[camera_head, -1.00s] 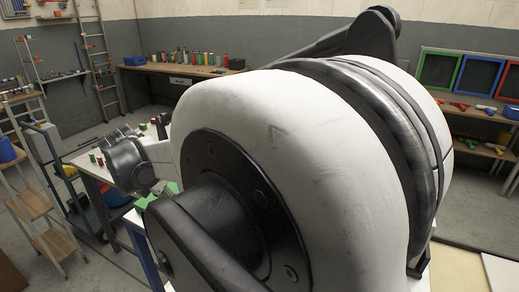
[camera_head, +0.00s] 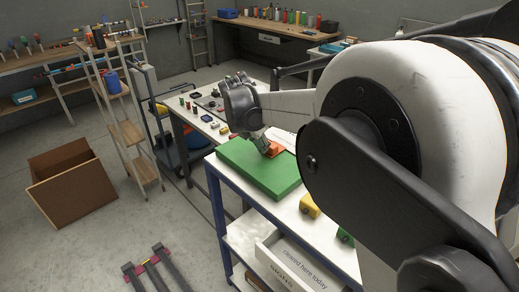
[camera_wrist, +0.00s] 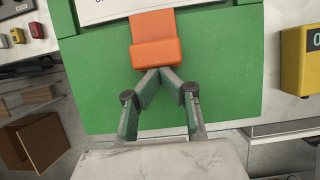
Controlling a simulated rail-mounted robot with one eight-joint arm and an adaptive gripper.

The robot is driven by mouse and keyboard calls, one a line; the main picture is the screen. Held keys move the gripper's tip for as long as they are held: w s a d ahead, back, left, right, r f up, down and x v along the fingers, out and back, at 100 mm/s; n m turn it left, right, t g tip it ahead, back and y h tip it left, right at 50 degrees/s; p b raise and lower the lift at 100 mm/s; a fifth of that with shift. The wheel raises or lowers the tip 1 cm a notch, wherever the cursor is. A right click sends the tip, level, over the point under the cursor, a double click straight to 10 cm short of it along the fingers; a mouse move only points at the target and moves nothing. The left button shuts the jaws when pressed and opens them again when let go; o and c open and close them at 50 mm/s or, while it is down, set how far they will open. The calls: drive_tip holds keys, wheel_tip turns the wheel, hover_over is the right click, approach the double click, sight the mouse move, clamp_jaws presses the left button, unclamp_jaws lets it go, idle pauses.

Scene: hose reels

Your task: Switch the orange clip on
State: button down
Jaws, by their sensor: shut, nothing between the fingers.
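The orange clip (camera_wrist: 154,45) sits on a green board (camera_wrist: 100,105), over the edge of a white sheet in the wrist view. In the head view the clip (camera_head: 274,149) shows on the green board (camera_head: 262,172), partly behind my gripper. My gripper (camera_wrist: 157,72) is shut and empty, with its fingertips together at the lower edge of the clip. I cannot tell whether they touch it. In the head view my gripper (camera_head: 264,147) is low over the board. The clip's on or off position cannot be read.
A yellow block (camera_head: 310,206) stands on the white table right of the board; it also shows in the wrist view (camera_wrist: 299,60). A drawer (camera_head: 290,262) is below. Small items (camera_head: 205,118) lie on the table behind. A brown box (camera_head: 72,183) is on the floor at left.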

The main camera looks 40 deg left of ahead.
drive_tip(key=shift+w+d, duration=0.25)
drive_tip(key=shift+w, duration=0.9)
drive_tip(key=shift+s, duration=0.1)
drive_tip(key=shift+s+a+b, duration=0.1)
drive_tip(key=shift+s+b, duration=0.25)
drive_tip(key=shift+s, duration=0.15)
drive_tip(key=s, duration=0.3)
drive_tip(key=shift+s+a+f+b, duration=0.1)
drive_tip(key=shift+s+a+b, duration=0.1)
drive_tip(key=shift+a+b, duration=0.15)
drive_tip(key=v, duration=1)
drive_tip(key=shift+w+b, duration=0.15)
drive_tip(key=shift+b, duration=0.15)
